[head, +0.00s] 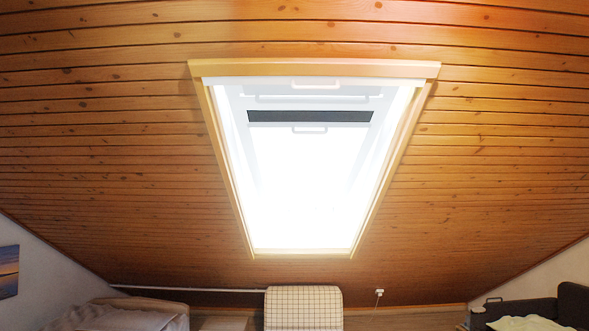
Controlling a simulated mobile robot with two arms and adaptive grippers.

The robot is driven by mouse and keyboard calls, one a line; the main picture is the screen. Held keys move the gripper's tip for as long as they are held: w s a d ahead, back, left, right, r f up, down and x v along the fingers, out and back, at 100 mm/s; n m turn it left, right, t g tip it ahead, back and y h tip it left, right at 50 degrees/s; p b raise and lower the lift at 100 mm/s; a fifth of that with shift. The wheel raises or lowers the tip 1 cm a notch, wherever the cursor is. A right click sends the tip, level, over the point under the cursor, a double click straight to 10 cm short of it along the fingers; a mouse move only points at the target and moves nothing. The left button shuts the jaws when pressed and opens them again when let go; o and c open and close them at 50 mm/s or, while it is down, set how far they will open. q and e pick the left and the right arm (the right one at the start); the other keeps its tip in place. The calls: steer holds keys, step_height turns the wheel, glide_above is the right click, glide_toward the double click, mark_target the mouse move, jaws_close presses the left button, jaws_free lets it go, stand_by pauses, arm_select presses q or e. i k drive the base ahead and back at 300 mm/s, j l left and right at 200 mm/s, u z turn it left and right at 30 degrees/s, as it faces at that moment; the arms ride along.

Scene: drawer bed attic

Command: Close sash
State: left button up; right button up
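A roof window (305,170) is set in the sloping wood-plank ceiling, inside a light wooden frame (313,69). White parts of the sash (312,102) show in its upper end. Pale bar handles show there, one near the top edge (315,84) and one lower down (310,130). A dark strip (309,116) runs across between them. Bright light washes out the pane, so the exact angle of the sash is hard to tell. Neither of my grippers is in view.
A checkered chair back (303,308) stands below the window. A bed (120,316) is at the lower left and a dark sofa (545,308) at the lower right. A picture (8,271) hangs on the left wall. Nothing visible stands in front of the window.

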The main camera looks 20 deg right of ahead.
mark_target(238, 103)
steer(key=i+l+z, duration=0.2)
steer(key=i, duration=0.2)
steer(key=i+z, duration=0.2)
steer(key=i, duration=0.2)
steer(key=i+z, duration=0.2)
steer(key=i, duration=2.15)
